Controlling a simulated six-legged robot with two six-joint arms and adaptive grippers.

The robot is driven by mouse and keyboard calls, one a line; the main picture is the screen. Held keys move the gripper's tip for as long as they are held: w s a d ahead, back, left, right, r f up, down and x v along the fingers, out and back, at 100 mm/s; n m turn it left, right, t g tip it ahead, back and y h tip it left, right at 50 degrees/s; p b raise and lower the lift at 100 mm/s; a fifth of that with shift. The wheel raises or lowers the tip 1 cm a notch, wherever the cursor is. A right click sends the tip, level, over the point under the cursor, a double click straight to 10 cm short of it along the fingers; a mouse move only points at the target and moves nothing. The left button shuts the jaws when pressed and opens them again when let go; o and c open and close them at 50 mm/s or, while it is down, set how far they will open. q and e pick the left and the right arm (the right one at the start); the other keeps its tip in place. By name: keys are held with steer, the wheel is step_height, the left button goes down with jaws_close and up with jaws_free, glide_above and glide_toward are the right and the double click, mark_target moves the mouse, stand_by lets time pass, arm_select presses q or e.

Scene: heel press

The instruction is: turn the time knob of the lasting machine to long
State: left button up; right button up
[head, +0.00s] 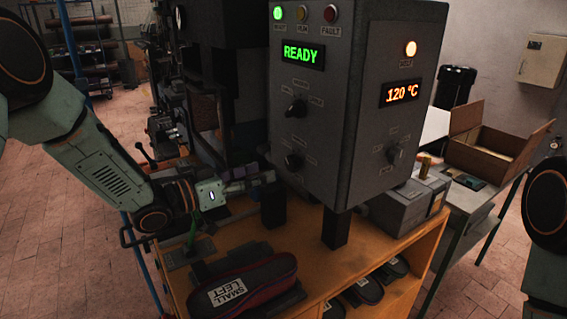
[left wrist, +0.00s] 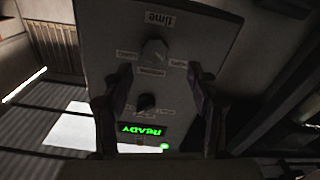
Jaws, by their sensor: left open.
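The lasting machine's grey control box (head: 345,110) stands in the middle of the head view. Its time knob (head: 293,160) is the lower dark knob on the left face. In the left wrist view the time knob (left wrist: 153,50) appears upside down, beside a "time" label and three small position labels. Which label its pointer faces I cannot tell. My left gripper (head: 262,180) is left of and below the time knob, apart from it. In the left wrist view its two fingers (left wrist: 160,88) are spread and empty, with the panel beyond them. My right gripper is out of view.
Another knob (head: 297,107) sits above the time knob, under the green READY display (head: 303,54). A third knob (head: 393,153) is on the right face. A shoe last marked SMALL LEFT (head: 245,288) lies on the wooden bench (head: 345,265). An open carton (head: 490,150) stands right.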

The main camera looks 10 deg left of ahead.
mark_target(289, 164)
arm_select(q)
steer(key=d, duration=0.1)
steer(key=w+d, duration=0.1)
steer(key=d, duration=0.1)
steer(key=shift+w+d+r, duration=0.25)
steer(key=shift+w+d, duration=0.1)
steer(key=shift+w+d+f+p, duration=0.15)
steer(key=shift+w+d, duration=0.1)
steer(key=shift+w, duration=0.25)
steer(key=shift+w+d+f+p, duration=0.1)
steer(key=shift+w+d+p, duration=0.1)
steer(key=shift+w, duration=0.25)
steer(key=shift+w+d, duration=0.15)
steer(key=shift+w, duration=0.3)
steer(key=shift+s+d+r, duration=0.2)
steer(key=shift+s+d, duration=0.05)
steer(key=shift+d, duration=0.1)
steer(key=shift+w+a+f, duration=0.25)
steer(key=shift+w, duration=0.05)
steer(key=c, duration=0.6)
steer(key=shift+s+d+r, duration=0.15)
steer(key=shift+d, duration=0.05)
steer(key=c, duration=0.4)
steer(key=shift+a, duration=0.15)
steer(key=shift+c, duration=0.8)
